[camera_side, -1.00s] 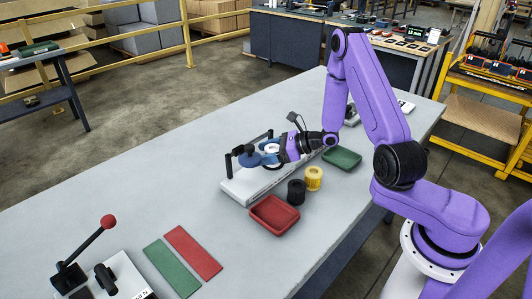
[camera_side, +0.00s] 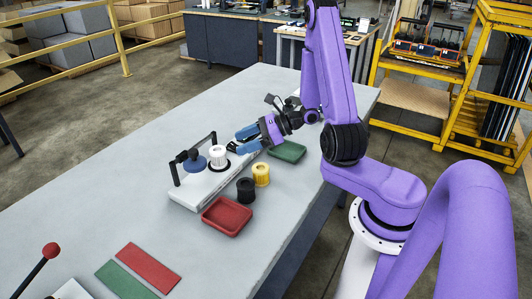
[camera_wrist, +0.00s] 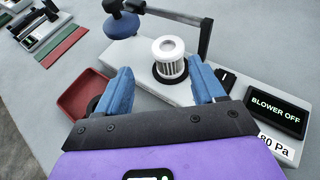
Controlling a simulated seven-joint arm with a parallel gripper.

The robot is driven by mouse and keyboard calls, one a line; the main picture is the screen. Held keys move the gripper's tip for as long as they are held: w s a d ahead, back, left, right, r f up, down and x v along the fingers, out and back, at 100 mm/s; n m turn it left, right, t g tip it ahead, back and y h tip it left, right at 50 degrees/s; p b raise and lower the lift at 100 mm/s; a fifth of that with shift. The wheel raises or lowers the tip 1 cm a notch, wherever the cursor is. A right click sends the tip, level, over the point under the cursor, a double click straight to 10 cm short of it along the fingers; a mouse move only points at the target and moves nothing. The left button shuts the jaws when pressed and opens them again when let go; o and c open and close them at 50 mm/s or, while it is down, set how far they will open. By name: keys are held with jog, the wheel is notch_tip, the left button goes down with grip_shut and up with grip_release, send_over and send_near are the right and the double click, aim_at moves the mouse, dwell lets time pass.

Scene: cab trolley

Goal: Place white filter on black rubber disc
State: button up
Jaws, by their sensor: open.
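The white filter (camera_side: 218,154) is a ribbed white cylinder with a central hole. It stands upright on the black rubber disc (camera_side: 221,167) on the pale test device (camera_side: 200,188). In the wrist view the filter (camera_wrist: 168,60) sits on the disc (camera_wrist: 176,79), whose dark rim shows around its base. My gripper (camera_side: 234,142) is open and empty, to the right of the filter and apart from it. In the wrist view its blue fingers (camera_wrist: 160,80) are spread, with the filter beyond and between them.
A blue round pad (camera_side: 195,162) on a dark frame stands left of the filter. A red tray (camera_side: 227,216), a black spool-like filter (camera_side: 245,190), a yellow one (camera_side: 261,174) and a green tray (camera_side: 287,152) stand nearby. A display (camera_wrist: 275,107) reads "BLOWER OFF". The table's left is mostly clear.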

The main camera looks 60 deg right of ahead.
jog(key=s+a+r+n+g+y, duration=0.35)
jog(key=s+a+n+g, duration=0.55)
jog(key=a+n+g, duration=0.45)
jog(key=s+r+n+t+h, duration=0.1)
jog(key=s+n+h, duration=0.4)
jog(key=n, duration=0.8)
jog(key=s+r+n+t+h, duration=0.2)
jog(key=s+r+n+h, duration=0.2)
jog(key=s+n, duration=0.8)
jog(key=shift+r+n+h, duration=0.3)
jog(key=shift+n+h, duration=0.85)
